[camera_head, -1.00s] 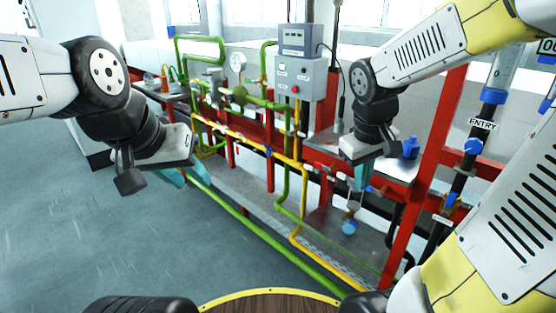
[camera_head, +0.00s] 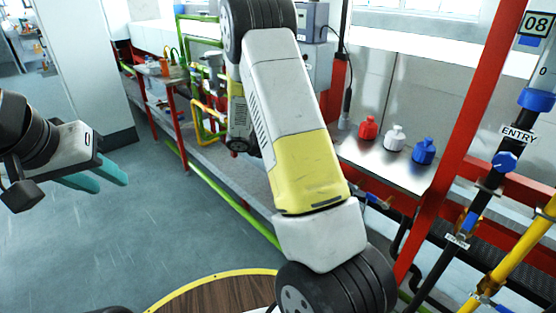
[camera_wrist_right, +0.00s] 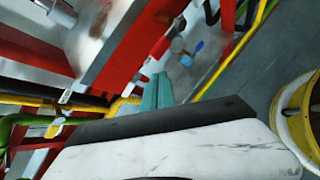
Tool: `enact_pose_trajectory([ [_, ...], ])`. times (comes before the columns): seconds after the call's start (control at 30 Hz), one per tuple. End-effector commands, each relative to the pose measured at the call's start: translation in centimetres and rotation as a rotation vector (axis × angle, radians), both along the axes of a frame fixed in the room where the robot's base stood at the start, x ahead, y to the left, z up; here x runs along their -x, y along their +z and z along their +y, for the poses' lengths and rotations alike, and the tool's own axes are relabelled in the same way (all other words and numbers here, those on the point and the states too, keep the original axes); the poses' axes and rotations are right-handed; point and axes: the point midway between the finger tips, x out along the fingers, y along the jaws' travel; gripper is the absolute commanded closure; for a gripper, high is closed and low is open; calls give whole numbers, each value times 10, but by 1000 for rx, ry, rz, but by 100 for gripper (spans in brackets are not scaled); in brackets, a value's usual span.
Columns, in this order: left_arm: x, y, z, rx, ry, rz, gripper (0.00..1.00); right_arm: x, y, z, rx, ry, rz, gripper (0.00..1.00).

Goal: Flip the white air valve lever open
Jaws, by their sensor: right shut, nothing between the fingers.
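I cannot pick out the white air valve lever with certainty in either view. In the head view my left gripper (camera_head: 98,178) is at the left edge over open floor, its teal fingers apart and empty, away from the pipework. My right arm crosses the middle of the head view and hides much of the rig; its gripper is hidden there. In the right wrist view my right gripper (camera_wrist_right: 158,92) has its teal fingers together with nothing between them. They point toward a red beam (camera_wrist_right: 130,45) and a yellow pipe (camera_wrist_right: 232,60).
A metal shelf (camera_head: 359,158) holds red (camera_head: 368,128), white (camera_head: 394,138) and blue (camera_head: 424,151) bottles. A red post (camera_head: 463,125) and a dark pipe labelled ENTRY, with a blue valve knob (camera_head: 505,161), stand at right. Open floor (camera_head: 130,230) lies at left.

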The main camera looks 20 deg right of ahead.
Motion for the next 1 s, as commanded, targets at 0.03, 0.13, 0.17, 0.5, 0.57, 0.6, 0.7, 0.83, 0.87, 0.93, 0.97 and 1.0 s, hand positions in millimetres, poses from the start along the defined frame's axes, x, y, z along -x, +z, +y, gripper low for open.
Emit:
enact_pose_trajectory([
  [0.03,0,0,0,0,0,0,64,-3,-7,-1,20,19,18,100],
  [0.13,0,0,0,0,0,0,64,-11,-17,-4,58,63,49,100],
  [0.17,0,0,0,0,0,0,64,-13,-21,-4,70,78,60,100],
  [0.5,0,0,0,0,0,0,64,-47,-81,-10,264,310,226,100],
  [0.57,0,0,0,0,0,0,64,-54,-96,-10,309,369,265,100],
  [0.6,0,0,0,0,0,0,64,-59,-106,-10,337,409,290,100],
  [0.7,0,0,0,0,0,0,64,-68,-126,-8,397,491,340,100],
  [0.83,0,0,0,0,0,0,64,-74,-140,-7,435,545,373,100],
  [0.87,0,0,0,0,0,0,64,-75,-141,-8,439,551,375,100],
  [0.93,0,0,0,0,0,0,64,-77,-144,-12,441,555,378,100],
  [0.97,0,0,0,0,0,0,64,-78,-145,-14,441,555,378,100],
  [1.0,0,0,0,0,0,0,64,-79,-146,-18,441,554,378,100],
])
